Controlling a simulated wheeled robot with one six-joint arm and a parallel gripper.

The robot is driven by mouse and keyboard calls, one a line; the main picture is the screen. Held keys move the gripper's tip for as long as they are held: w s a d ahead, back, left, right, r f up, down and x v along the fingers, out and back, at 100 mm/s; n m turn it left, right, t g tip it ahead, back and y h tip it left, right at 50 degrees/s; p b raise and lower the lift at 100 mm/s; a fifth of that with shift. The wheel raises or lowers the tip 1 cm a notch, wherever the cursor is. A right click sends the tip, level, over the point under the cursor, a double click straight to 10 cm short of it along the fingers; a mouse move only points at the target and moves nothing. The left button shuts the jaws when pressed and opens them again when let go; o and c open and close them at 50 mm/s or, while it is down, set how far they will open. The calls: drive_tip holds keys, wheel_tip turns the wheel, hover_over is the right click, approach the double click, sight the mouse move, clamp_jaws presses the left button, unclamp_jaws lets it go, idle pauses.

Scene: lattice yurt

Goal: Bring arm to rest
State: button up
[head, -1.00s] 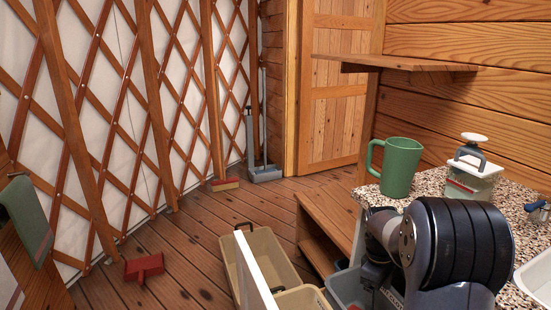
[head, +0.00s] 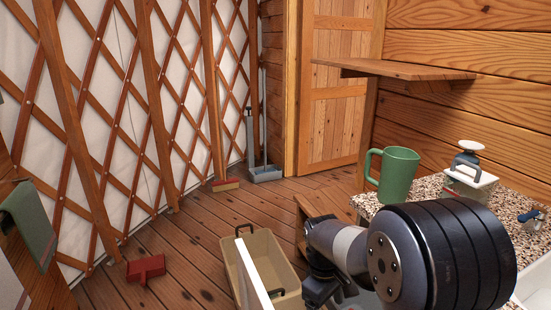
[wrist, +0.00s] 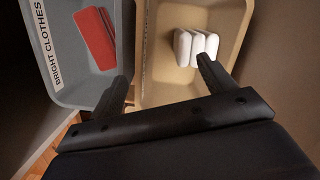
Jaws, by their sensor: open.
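My arm reaches in from the lower right of the head view, in front of the speckled counter (head: 425,188). The dark end of the arm hangs low beside the tan bin (head: 287,255). In the wrist view my gripper (wrist: 162,70) is open, its two black fingers apart with nothing between them. Below it are a grey bin (wrist: 62,68) labelled "BRIGHT CLOTHES" with a red folded cloth (wrist: 95,38) inside, and a tan bin (wrist: 185,92) holding white rolled pieces (wrist: 196,46). The fingers appear above the bins; whether they touch anything cannot be told.
A green mug (head: 398,177) and a white container with a knobbed top (head: 470,178) stand on the counter. A wooden shelf (head: 395,70) juts from the wall above. A red brush-like object (head: 146,269) lies on the floor.

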drive_tip(key=r+m+p, duration=0.1)
drive_tip(key=p, duration=0.1)
drive_tip(key=r+p, duration=0.1)
drive_tip(key=p, duration=0.1)
drive_tip(key=shift+w+r+m, duration=0.1)
drive_tip(key=shift+w+m, duration=0.15)
drive_tip(key=shift+m, duration=0.15)
drive_tip(key=shift+r, duration=0.1)
